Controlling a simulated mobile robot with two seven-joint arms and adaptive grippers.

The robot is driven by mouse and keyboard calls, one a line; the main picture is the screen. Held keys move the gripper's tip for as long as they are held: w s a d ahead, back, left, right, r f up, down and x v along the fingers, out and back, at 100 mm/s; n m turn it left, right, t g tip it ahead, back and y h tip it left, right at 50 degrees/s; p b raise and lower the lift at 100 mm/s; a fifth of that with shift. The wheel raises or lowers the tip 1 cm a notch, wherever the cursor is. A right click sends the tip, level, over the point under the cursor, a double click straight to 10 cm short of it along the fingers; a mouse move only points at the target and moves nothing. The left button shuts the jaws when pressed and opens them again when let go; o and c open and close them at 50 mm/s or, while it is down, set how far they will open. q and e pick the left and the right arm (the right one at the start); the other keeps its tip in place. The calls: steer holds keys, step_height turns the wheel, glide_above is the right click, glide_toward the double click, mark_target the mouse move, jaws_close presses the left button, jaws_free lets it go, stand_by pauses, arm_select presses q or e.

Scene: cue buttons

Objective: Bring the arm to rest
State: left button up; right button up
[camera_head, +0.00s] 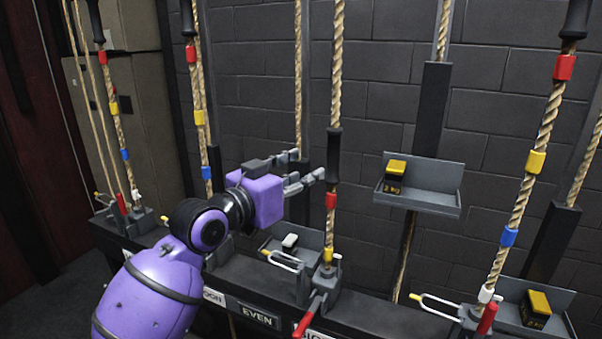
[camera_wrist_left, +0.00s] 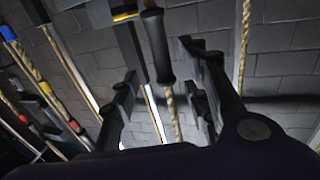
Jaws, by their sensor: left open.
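My left arm (camera_head: 160,285) is purple and reaches in from the lower left. Its left gripper (camera_head: 309,168) is open, with fingers pointing right toward a rope that has a black grip sleeve (camera_head: 333,156). In the left wrist view, the sleeve (camera_wrist_left: 157,45) and the rope (camera_wrist_left: 173,112) appear between the two open fingers, in line with the gap. I cannot tell whether the fingers touch the rope. My right gripper is not in view.
Several ropes with red, yellow and blue bands hang before a grey block wall (camera_head: 480,60). A tray (camera_head: 440,200) holds a yellow-topped weight (camera_head: 394,178); another weight (camera_head: 535,308) sits lower right. A red-handled lever (camera_head: 306,318) and an EVEN label (camera_head: 259,317) are on the rail.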

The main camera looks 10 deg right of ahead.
arm_select(q)
steer(key=s+a+f+n+t+y+p, duration=0.1)
steer(key=s+a+f+n+y+p, duration=0.2)
steer(key=a+f, duration=0.45)
steer(key=s+a+f+n+t+y, duration=0.15)
steer(key=s+a+f, duration=0.3)
steer(key=f, duration=0.55)
steer(key=s+a+f+n+y+p, duration=0.15)
steer(key=s+a+f+y, duration=0.3)
steer(key=f, duration=0.45)
steer(key=s+a+f+n+g+y+p, duration=0.1)
steer(key=s+a+f, duration=0.3)
steer(key=s, duration=0.8)
steer(key=s+a+f+n+g+y+p, duration=0.1)
steer(key=s+a+f+g+p, duration=0.1)
steer(key=s+a+f, duration=0.3)
steer(key=s+a+f+n+g+y+p, duration=0.1)
steer(key=s+a+f, duration=0.3)
steer(key=s+f, duration=0.5)
steer(key=s+g+y+p, duration=0.1)
steer(key=s, duration=1)
steer(key=shift+a+g, duration=0.35)
steer(key=shift+a, duration=0.05)
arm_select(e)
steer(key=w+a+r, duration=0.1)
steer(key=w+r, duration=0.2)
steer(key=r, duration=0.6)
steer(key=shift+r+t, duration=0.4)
